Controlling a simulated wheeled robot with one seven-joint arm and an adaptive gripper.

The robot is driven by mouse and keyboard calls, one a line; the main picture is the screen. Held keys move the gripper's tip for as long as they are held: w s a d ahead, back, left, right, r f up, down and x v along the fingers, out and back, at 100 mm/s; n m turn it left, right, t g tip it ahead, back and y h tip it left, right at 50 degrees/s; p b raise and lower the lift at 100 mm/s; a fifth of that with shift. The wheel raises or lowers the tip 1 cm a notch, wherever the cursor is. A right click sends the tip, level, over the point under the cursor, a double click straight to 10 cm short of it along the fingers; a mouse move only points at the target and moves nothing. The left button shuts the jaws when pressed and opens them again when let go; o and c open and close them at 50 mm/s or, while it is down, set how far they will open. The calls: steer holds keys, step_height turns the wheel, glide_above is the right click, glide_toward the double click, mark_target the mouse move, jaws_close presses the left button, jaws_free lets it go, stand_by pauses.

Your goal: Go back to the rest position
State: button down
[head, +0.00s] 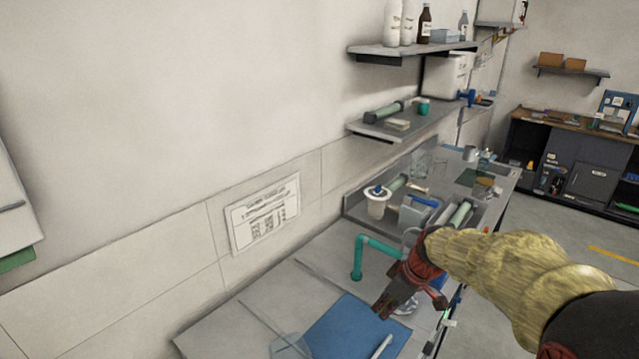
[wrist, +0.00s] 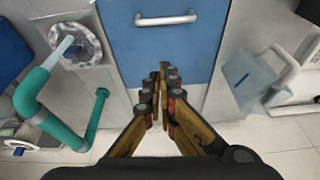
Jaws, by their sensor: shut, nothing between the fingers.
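My gripper (head: 383,310) hangs over the bench at the lower right of the head view, beside the blue panel (head: 350,325). My tan arm reaches in from the right. In the wrist view my gripper (wrist: 162,75) has its fingers together, shut and empty, pointing toward a blue panel (wrist: 165,55) with a pale bar handle (wrist: 165,19). No object is held.
A teal pipe (head: 359,258) stands close to my gripper; it also shows at left in the wrist view (wrist: 45,115). A white funnel-like cup (head: 377,205) and other ware crowd the bench behind. Shelves (head: 400,120) hang above. Open floor (head: 560,225) lies right.

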steer(key=s+m+g+h, duration=0.1)
steer(key=s+m, duration=0.5)
steer(key=s, duration=0.3)
steer(key=s+a+r+m+t+h, duration=0.1)
steer(key=s+r+m+t, duration=0.1)
steer(key=s+r, duration=1.1)
steer(key=s+t, duration=0.1)
steer(key=s, duration=0.2)
steer(key=shift+s+a+m+t+h, duration=0.15)
steer(key=shift+a+m+t+h, duration=0.15)
steer(key=shift+t+h, duration=0.1)
